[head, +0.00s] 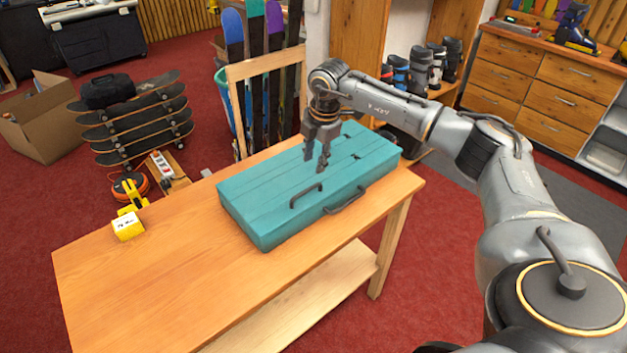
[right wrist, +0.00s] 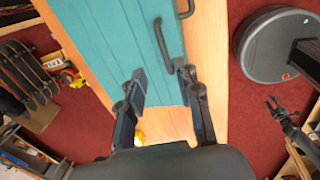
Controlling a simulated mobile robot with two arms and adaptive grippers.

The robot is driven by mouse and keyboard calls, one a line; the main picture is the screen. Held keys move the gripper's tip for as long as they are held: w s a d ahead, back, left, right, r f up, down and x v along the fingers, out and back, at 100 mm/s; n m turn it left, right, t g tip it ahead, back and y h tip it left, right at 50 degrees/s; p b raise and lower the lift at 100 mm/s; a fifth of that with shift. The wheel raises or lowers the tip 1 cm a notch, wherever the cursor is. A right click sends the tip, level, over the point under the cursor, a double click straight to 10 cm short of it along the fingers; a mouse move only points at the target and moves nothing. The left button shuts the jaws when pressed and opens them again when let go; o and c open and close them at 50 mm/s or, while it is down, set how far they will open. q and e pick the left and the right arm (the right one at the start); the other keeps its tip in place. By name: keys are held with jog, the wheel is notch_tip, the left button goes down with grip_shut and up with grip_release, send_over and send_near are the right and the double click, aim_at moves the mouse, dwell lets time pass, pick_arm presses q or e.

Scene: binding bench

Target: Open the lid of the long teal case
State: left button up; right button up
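The long teal case (head: 270,195) lies on the wooden bench with its lid down flat. A dark bar handle (head: 306,194) sits on top of the lid near the front edge, and a second dark handle (head: 345,202) sticks out from the front side. My right gripper (head: 322,162) is open and empty above the lid. In the right wrist view, the lid handle (right wrist: 160,45) lies beyond and between the open fingertips (right wrist: 161,72), apart from them. My left gripper (right wrist: 271,103) is small at the right of the right wrist view, away from the case, its fingers apart.
The wooden bench (head: 150,270) is clear left of the case, except for a small yellow box (head: 128,227) at its far left edge. Skis (head: 255,80) in a wooden rack stand behind. Skateboards (head: 135,120) and a cardboard box (head: 40,115) are on the floor at left.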

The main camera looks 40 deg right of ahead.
aim_at(311, 187)
jog(key=f, duration=0.3)
jog(key=w+f+p, duration=0.1)
jog(key=f, duration=0.1)
jog(key=f+p, duration=0.1)
jog(key=f, duration=0.2)
jog(key=shift+w+f, duration=0.15)
jog(key=shift+f, duration=0.4)
jog(key=shift+d+f, duration=0.1)
jog(key=shift+f, duration=0.05)
jog(key=shift+c, duration=0.2)
jog(key=c, duration=0.4)
pick_arm(q)
jog(key=r, duration=0.2)
jog(key=shift+s+d+r, duration=0.1)
jog(key=shift+d+r, duration=0.1)
jog(key=shift+r, duration=0.1)
pick_arm(e)
grip_shut()
